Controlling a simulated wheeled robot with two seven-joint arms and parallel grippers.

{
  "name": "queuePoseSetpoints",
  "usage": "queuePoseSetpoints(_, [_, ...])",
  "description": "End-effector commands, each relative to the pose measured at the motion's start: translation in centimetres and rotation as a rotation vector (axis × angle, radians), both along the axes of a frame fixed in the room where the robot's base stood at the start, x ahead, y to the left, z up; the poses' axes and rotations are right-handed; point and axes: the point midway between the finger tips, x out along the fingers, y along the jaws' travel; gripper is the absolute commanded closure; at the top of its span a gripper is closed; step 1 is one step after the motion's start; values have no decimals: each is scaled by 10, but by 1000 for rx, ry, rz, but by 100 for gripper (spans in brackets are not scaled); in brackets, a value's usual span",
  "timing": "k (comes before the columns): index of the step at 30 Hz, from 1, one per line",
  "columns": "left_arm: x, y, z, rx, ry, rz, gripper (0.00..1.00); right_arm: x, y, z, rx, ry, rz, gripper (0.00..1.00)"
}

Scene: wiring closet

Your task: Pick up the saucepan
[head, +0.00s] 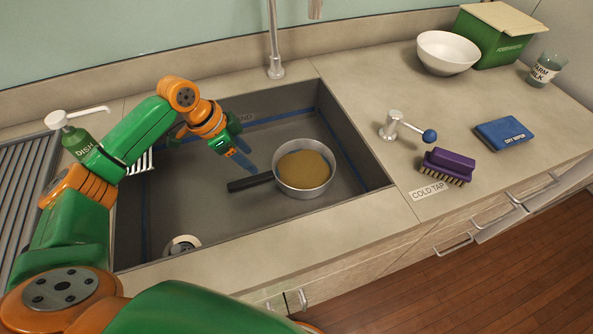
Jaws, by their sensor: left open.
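The saucepan (304,190) stands upright in the sink basin, right of its middle. It is light metal with brownish-yellow contents, and its black handle (250,182) points left. My left gripper (247,158) is open and empty, with its blue-grey fingers pointing down to the right. In the picture it is just above the handle, left of the pan, and appears apart from it. My right gripper is not in view.
The sink (358,140) has raised walls and a tall faucet (274,50) behind. A tap lever (405,128), a purple brush (447,166), a blue item (503,134) and a white bowl (447,52) are on the right counter. A dish soap bottle (76,140) stands at left.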

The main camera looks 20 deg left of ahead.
Motion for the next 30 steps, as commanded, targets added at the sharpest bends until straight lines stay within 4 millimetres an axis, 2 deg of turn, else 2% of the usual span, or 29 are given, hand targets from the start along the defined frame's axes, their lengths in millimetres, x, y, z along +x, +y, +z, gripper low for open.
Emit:
queuePoseSetpoints(1, [0, 0, -17, 0, 0, 0, 35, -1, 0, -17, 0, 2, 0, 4])
queuePoseSetpoints(7, [0, 0, -41, 0, 0, 0, 35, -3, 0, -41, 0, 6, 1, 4])
queuePoseSetpoints(14, [5, -8, -58, -1, 3, 1, 35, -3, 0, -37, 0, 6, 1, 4])
queuePoseSetpoints(21, [15, -23, -99, -1, 3, 1, 35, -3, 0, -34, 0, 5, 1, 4])
queuePoseSetpoints(29, [17, -24, -104, 1, 0, 0, 35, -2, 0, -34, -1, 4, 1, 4])
queuePoseSetpoints(30, [17, -24, -104, 1, 0, 0, 46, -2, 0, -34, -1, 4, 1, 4])
